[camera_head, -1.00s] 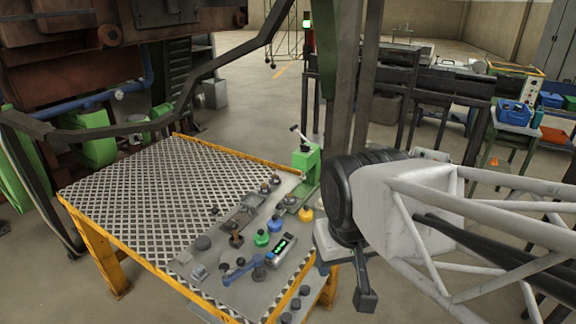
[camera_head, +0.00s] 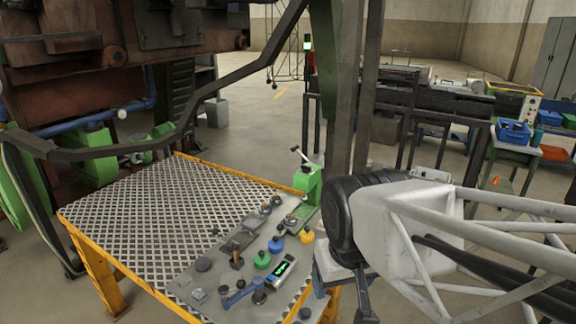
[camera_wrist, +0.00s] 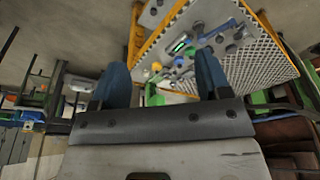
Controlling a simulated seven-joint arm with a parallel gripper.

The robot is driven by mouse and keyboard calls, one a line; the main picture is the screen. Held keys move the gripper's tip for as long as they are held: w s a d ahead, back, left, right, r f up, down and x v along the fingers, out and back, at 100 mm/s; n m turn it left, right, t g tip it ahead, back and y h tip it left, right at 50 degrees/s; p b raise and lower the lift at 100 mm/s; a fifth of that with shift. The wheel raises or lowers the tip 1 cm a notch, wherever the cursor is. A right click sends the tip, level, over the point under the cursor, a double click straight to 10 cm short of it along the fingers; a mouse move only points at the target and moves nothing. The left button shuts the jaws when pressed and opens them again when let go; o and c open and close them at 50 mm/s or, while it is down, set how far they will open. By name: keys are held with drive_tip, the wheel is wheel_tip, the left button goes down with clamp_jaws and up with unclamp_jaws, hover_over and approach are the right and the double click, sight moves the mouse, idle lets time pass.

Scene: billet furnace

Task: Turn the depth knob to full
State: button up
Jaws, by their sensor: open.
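A grey control panel (camera_head: 178,287) lies along the right part of a mesh-topped table. It carries several knobs: a green one (camera_head: 262,260), a blue one (camera_head: 276,245), a yellow one (camera_head: 307,235) and several dark ones. A display unit with a lit green readout (camera_head: 280,270) and a blue lever (camera_head: 238,293) are at its near end. I cannot tell which knob is the depth knob. In the wrist view, my gripper (camera_wrist: 160,82) is open and empty, its two blue-grey fingers apart, with the panel beyond them. My gripper is off the table, to the panel's right in the head view.
The table's yellow edge (camera_head: 92,237) surrounds the mesh top, which is bare at left. A green block with a lever (camera_head: 309,180) stands at the panel's far end. A dark bent rail and upright post rise behind. Benches with blue bins (camera_head: 513,131) stand at right.

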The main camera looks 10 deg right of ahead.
drive_tip(key=w+d+r+m, duration=0.1)
drive_tip(key=w+r, duration=0.2)
drive_tip(key=w, duration=0.5)
drive_tip(key=w+d+r+m, duration=0.1)
drive_tip(key=w+r, duration=0.2)
drive_tip(key=w, duration=0.6)
drive_tip(key=m+g, duration=0.3)
drive_tip(key=m, duration=0.4)
hover_over(306, 168)
wheel_tip(306, 168, down, 11)
drive_tip(key=shift+w+r, duration=0.1)
drive_tip(key=shift+w+d+f, duration=0.1)
drive_tip(key=shift+w+f, duration=0.15)
drive_tip(key=shift+w, duration=0.05)
drive_tip(key=shift+f, duration=0.1)
drive_tip(key=shift+f, duration=3.8)
